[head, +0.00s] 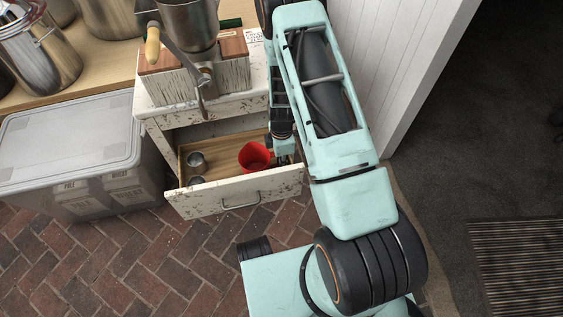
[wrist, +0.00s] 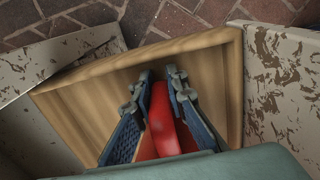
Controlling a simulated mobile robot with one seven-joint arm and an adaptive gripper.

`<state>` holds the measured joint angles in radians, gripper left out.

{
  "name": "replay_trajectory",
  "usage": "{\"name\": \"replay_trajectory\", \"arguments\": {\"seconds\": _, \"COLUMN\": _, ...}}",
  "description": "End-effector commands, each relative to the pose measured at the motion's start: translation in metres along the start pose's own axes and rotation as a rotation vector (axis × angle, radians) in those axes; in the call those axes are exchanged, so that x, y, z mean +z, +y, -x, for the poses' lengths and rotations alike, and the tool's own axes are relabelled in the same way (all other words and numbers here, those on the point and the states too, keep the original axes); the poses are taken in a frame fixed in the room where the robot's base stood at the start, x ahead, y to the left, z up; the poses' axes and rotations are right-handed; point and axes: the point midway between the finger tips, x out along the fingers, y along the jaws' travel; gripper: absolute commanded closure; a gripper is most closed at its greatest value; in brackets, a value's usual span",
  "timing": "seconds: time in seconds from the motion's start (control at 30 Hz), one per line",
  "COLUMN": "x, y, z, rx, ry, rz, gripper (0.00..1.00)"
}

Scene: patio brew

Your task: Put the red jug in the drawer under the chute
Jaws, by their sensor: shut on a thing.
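The red jug (head: 253,156) is inside the open drawer (head: 235,190), toward its right side in the head view. In the wrist view the red jug (wrist: 164,125) shows between the two blue fingers of my gripper (wrist: 160,85), which is shut on it. The drawer's wooden floor (wrist: 95,105) lies around and below it in the wrist view. I cannot tell whether the jug touches the floor. The chute belongs to the metal grinder (head: 190,25) on top of the worn white cabinet.
Two small metal cups (head: 196,160) are in the drawer's left part. A grey lidded bin (head: 75,150) stands left of the cabinet. A large steel pot (head: 45,55) sits on the wooden counter. A white panel wall (head: 375,60) rises at right.

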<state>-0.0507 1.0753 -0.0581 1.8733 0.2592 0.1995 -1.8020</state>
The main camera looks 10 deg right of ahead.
Motion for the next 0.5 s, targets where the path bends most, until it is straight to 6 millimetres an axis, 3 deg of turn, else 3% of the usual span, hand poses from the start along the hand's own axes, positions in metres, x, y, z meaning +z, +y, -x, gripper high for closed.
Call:
{"name": "replay_trajectory", "arguments": {"seconds": 0.03, "x": 0.0, "y": -0.0001, "z": -0.0033, "rx": 0.0, "ry": 0.0, "rz": 0.0, "gripper": 1.0}}
{"name": "replay_trajectory", "arguments": {"seconds": 0.07, "x": 0.0, "y": -0.0001, "z": -0.0032, "rx": 0.0, "ry": 0.0, "rz": 0.0, "gripper": 0.86}}
{"name": "replay_trajectory", "arguments": {"seconds": 0.2, "x": 0.0, "y": -0.0001, "z": -0.0019, "rx": 0.0, "ry": 0.0, "rz": 0.0, "gripper": 0.71}}
{"name": "replay_trajectory", "arguments": {"seconds": 0.5, "x": 0.0, "y": 0.0, "z": -0.0008, "rx": 0.0, "ry": 0.0, "rz": 0.0, "gripper": 0.7}}
